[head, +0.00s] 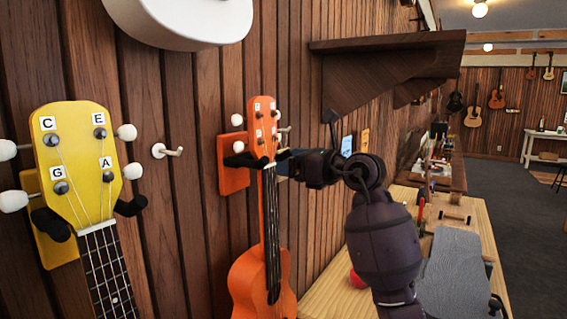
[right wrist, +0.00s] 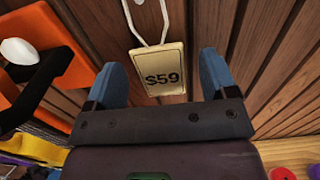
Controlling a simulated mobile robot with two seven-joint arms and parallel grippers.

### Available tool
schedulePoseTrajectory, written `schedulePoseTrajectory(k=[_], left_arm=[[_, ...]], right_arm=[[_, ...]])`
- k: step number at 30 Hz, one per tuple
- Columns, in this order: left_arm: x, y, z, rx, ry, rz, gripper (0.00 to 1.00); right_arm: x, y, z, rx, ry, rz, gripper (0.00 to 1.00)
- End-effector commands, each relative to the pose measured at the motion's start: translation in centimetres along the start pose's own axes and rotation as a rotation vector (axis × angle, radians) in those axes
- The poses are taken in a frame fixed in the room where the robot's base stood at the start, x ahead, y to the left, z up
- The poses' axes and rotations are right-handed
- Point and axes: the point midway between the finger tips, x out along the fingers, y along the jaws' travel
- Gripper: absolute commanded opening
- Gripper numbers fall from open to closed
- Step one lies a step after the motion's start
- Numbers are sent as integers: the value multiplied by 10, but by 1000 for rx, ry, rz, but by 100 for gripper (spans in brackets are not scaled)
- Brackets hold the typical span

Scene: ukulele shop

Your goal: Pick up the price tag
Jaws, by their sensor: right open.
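The price tag (right wrist: 166,55) is a small gold plate marked "$59". In the right wrist view it hangs on a white cord or wire against the wood-slat wall. My right gripper (right wrist: 160,68) is open, its two blue fingers on either side of the tag with a visible gap on each side. I cannot tell how far the tag reaches in between them. In the head view my right gripper (head: 283,164) is at the wall beside the orange ukulele's head, and the "$59" tag cannot be made out there. My left gripper is not in view.
An orange ukulele (head: 262,268) and a yellow ukulele (head: 82,160) hang on wall holders at left. A bare white hook (head: 167,151) sits between them. A blue card (head: 347,146) and a wooden shelf (head: 385,65) are farther along. A wooden counter (head: 325,298) stands below.

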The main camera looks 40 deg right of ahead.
Motion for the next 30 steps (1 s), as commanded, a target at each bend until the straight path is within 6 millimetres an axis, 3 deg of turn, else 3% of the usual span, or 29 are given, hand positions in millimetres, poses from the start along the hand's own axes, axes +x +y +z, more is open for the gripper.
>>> schedulePoseTrajectory(k=[1, 11, 20, 30], left_arm=[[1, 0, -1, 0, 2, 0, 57], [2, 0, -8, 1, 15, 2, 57], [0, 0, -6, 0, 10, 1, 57], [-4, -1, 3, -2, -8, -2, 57]], right_arm=[[0, 0, 0, 0, 0, 0, 76], [0, 0, 0, 0, 0, 0, 26], [0, 0, 3, -1, -1, 0, 26], [-1, 0, 40, -5, -2, -1, 26]])
